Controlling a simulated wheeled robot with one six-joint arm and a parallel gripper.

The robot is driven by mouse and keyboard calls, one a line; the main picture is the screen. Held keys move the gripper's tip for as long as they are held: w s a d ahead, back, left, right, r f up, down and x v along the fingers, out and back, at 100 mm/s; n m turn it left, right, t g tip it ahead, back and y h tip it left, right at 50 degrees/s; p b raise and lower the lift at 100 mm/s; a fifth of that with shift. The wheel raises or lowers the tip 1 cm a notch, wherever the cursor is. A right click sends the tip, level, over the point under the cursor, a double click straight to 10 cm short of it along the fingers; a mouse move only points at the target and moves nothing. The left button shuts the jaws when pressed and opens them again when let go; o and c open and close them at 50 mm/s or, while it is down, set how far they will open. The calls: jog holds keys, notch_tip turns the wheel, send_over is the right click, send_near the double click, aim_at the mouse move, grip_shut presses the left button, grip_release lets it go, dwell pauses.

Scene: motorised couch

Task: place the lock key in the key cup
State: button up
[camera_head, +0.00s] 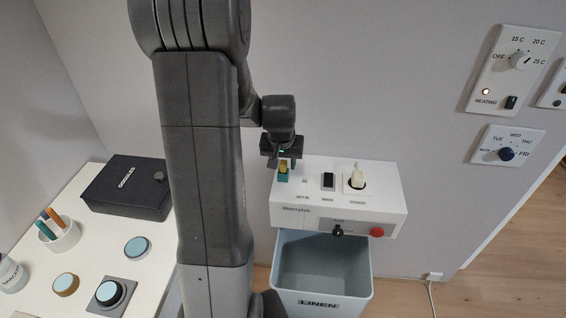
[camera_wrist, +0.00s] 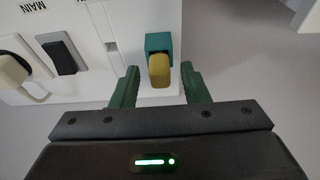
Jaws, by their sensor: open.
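The lock key looks like a yellow grip (camera_wrist: 159,72) standing in a teal lock body (camera_wrist: 158,44) on the white control box (camera_head: 290,207). In the head view the yellow key (camera_head: 283,168) shows just below my gripper (camera_head: 282,160). In the wrist view my gripper (camera_wrist: 159,85) is open, with one green finger on each side of the key; I cannot tell whether they touch it. No cup is clearly marked as the key cup. A white cup (camera_head: 62,240) holding several coloured sticks stands on the left table.
A second white container (camera_head: 10,275) with partly readable lettering is at the left edge. A dark box (camera_head: 125,185) and several round discs are on the white table (camera_head: 105,248). An open linen bin (camera_head: 322,283) stands below the control box. Wall panels are at right.

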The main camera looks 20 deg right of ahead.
jog(key=v, duration=1.1)
jog(key=shift+r, duration=0.25)
jog(key=shift+s+f, duration=0.1)
jog(key=shift+f, duration=0.05)
jog(key=x, duration=1.2)
jog(key=shift+r, duration=1)
